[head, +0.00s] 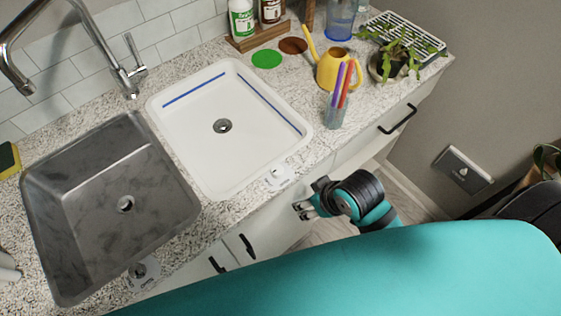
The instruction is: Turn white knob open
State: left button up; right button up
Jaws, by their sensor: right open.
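A white knob (278,173) sits on a small pale plate on the counter at the front right corner of the white basin (183,133). A second, greyer knob (142,271) is on a similar plate at the front of the steel sink (80,220). Which way each knob is turned is too small to tell. My right gripper (300,209) is open and empty, in front of the counter edge, a little below and right of the white knob and apart from it. My left gripper is not in view.
A yellow watering can (332,70), a glass with colored sticks (336,111) and a potted plant (393,65) stand right of the basin. The faucet (129,77) is behind the sink. Cabinet handles (398,118) stick out below the counter.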

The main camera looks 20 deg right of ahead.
aim_at(279, 169)
jog(key=w+a+r+n+y, duration=0.1)
jog(key=r, duration=0.2)
jog(key=w+a+r+n+y, duration=0.1)
jog(key=w+a+r+n, duration=0.1)
jog(key=r, duration=0.2)
jog(key=w+a+r+n+y, duration=0.1)
jog(key=w+a+r, duration=0.1)
jog(key=r, duration=0.1)
jog(key=shift+a+r+n+t, duration=0.1)
jog(key=shift+r+n+t, duration=0.2)
jog(key=shift+r+t, duration=0.1)
jog(key=d+r+n+g, duration=0.3)
jog(key=d+r+n, duration=0.25)
jog(key=r, duration=0.65)
jog(key=shift+m+h, duration=0.3)
jog(key=shift+m, duration=0.05)
jog(key=x, duration=1.7)
jog(key=shift+s+f, duration=0.1)
grip_shut()
